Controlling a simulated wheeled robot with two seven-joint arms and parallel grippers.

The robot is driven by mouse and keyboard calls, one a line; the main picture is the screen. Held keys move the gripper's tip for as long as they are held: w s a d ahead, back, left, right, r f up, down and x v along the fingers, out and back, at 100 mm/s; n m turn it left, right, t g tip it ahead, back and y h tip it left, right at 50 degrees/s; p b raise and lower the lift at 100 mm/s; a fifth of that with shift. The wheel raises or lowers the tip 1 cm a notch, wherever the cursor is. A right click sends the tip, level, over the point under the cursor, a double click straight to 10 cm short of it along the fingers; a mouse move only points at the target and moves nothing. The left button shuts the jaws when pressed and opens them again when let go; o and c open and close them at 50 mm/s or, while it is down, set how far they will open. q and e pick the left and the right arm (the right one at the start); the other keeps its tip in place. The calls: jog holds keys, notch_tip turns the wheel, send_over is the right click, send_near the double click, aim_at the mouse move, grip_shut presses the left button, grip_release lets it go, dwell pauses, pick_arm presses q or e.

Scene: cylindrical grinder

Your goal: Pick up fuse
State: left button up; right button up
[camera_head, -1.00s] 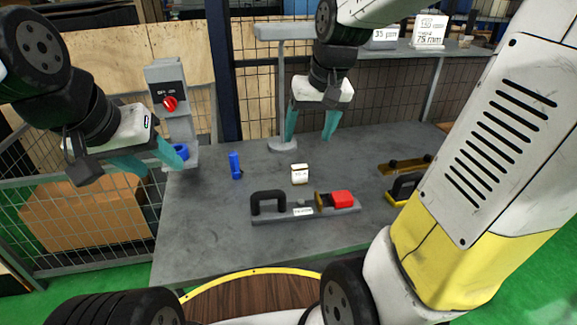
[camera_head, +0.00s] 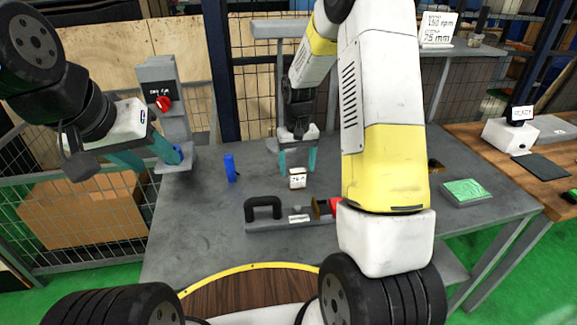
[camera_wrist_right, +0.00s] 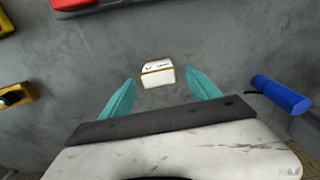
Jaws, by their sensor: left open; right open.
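The small white block with a printed label and brownish edges, which I take as the fuse (camera_head: 298,180), stands on the grey table. It also shows in the right wrist view (camera_wrist_right: 158,76), just beyond and between the fingertips. My right gripper (camera_head: 297,166) is open and points down at the fuse from its far side. In the wrist view its teal fingers (camera_wrist_right: 161,82) are spread with nothing held. My left gripper (camera_head: 158,160) is open and empty at the left, beside the grey switch post (camera_head: 163,108).
A blue cylinder (camera_head: 231,168) stands left of the fuse; it also shows in the wrist view (camera_wrist_right: 282,95). My right arm hides part of the table. A green-topped box (camera_head: 464,192) sits at right.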

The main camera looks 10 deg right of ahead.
aim_at(298, 170)
notch_tip(298, 170, down, 4)
jog(key=shift+s+d+r, duration=0.1)
jog(key=shift+s+r, duration=0.05)
jog(key=shift+r, duration=0.1)
jog(key=c, duration=1.5)
